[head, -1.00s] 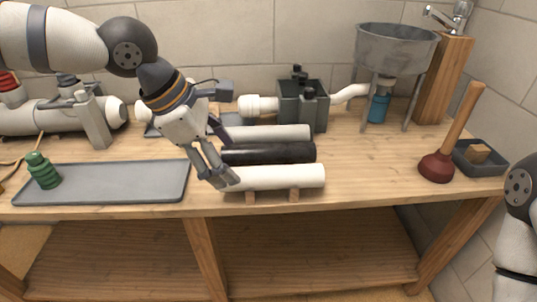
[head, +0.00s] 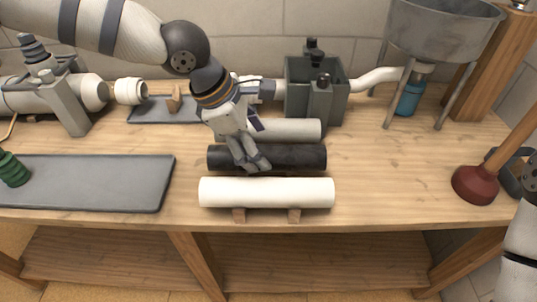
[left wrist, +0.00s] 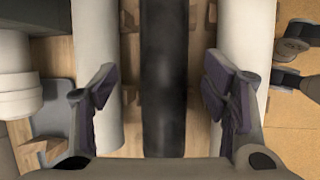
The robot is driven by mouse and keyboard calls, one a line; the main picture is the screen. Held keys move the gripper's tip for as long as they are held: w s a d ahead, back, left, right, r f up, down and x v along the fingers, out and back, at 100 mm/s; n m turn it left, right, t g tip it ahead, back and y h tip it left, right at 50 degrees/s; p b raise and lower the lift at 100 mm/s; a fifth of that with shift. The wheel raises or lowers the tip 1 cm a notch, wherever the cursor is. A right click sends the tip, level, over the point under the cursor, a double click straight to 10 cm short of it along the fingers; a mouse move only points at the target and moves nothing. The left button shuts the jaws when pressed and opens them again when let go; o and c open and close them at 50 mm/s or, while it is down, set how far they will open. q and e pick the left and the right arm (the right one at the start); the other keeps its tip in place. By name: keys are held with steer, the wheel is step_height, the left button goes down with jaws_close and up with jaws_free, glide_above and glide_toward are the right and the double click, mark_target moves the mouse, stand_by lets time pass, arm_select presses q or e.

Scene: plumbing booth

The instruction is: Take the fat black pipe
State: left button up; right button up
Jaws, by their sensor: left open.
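The fat black pipe (head: 298,157) lies level on the bench, between a white pipe (head: 266,192) in front and a paler grey-white pipe (head: 290,130) behind. My left gripper (head: 256,150) is above the black pipe's left half, pointing down, open and empty. Part of the pipe is hidden behind it in the head view. In the left wrist view the black pipe (left wrist: 165,70) runs up the middle, between the spread fingers of my left gripper (left wrist: 162,88), with a gap on both sides. My right gripper is not in view.
Wooden blocks (head: 294,215) support the pipes. A grey tray (head: 120,185) is at left with a green fitting (head: 12,169). A dark grey box (head: 315,90) stands behind, a metal basin (head: 440,30) back right, a plunger (head: 476,184) at right. The bench right of the pipes is clear.

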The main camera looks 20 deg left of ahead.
mark_target(264, 151)
arm_select(q)
steer(key=x, duration=0.4)
steer(key=shift+s+d+f, duration=0.15)
steer(key=shift+d+f, duration=0.1)
steer(key=c, duration=1.3)
steer(key=shift+r, duration=0.1)
steer(key=shift+r, duration=0.1)
